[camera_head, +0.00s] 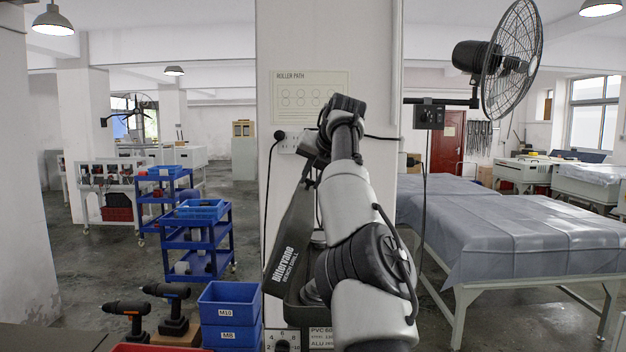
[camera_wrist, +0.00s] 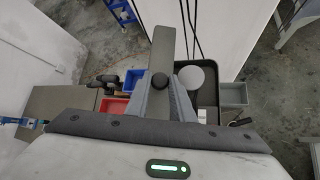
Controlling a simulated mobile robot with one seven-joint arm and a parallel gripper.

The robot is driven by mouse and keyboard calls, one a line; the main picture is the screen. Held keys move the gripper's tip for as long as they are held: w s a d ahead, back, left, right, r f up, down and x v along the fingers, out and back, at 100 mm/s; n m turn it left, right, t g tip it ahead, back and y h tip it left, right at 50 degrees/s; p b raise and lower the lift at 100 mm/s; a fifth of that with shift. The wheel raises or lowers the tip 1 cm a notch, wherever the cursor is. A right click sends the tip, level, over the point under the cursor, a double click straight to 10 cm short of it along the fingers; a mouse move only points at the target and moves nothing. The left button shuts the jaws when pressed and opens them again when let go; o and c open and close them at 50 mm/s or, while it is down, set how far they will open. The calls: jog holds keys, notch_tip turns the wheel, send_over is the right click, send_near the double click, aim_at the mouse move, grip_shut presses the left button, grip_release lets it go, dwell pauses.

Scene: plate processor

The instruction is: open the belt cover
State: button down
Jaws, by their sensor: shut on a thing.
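The belt cover (camera_head: 291,240) is a long dark grey panel lettered "Bittervane Bench Drill" on the bench drill. In the head view it slants steeply up to the right, behind my arm. In the wrist view a grey bar of it (camera_wrist: 163,45) runs up the middle, with a round black knob beside my fingers. My gripper (camera_wrist: 162,88) is shut on the cover there. In the head view my forearm and wrist hide the fingers and part of the cover. A dark open housing (camera_wrist: 208,92) with a pale round part shows beside the cover.
A pillar with a "Roller path" board (camera_head: 310,92) stands close behind the drill. Blue bins (camera_head: 229,305) and cordless drills (camera_head: 174,305) sit at the lower left. A red bin (camera_wrist: 113,106) shows in the wrist view. A covered table (camera_head: 530,235) stands at the right.

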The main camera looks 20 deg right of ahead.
jog(key=shift+d+f, duration=0.1)
jog(key=c, duration=1.5)
grip_release()
jog(key=shift+c, duration=0.2)
jog(key=shift+s, duration=0.1)
jog(key=b+v, duration=0.1)
jog(key=v, duration=1.6)
jog(key=shift+s, duration=0.1)
